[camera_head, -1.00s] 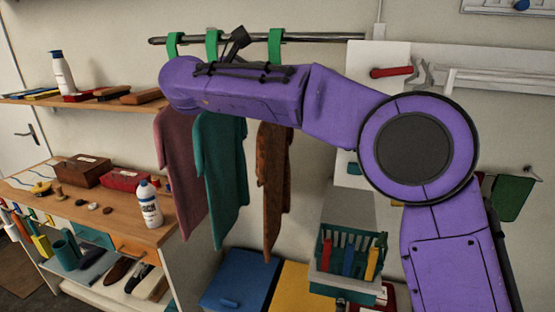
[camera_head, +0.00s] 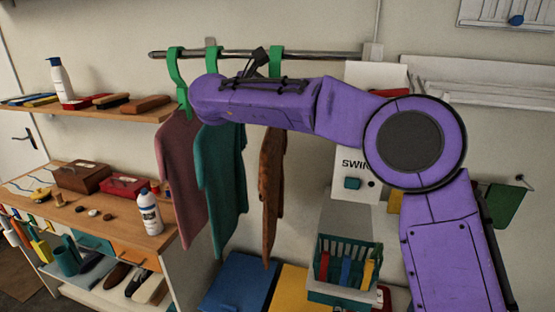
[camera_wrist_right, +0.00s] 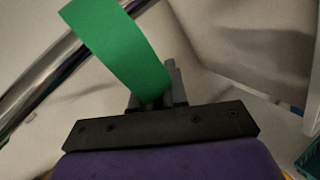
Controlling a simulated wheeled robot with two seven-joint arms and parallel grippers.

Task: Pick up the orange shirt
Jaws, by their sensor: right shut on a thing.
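The orange shirt (camera_head: 271,190), a mottled brown-orange, hangs as the rightmost of three shirts, its top hidden behind my right arm. Its green hanger (camera_head: 276,60) hooks over the metal rail (camera_head: 330,55). My right gripper (camera_head: 259,56) shows dark just above the arm, close to the left of that hanger. In the right wrist view my right gripper (camera_wrist_right: 160,80) is shut on a green hanger (camera_wrist_right: 112,38), whose curved strip runs up to the rail (camera_wrist_right: 40,75). My left gripper is not in view.
A mauve shirt (camera_head: 182,180) and a teal shirt (camera_head: 220,180) hang to the left on green hangers. A shelf (camera_head: 95,115) and a wooden counter (camera_head: 110,215) with bottles and boxes stand left. Below are a blue box (camera_head: 240,282) and a green basket (camera_head: 345,262).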

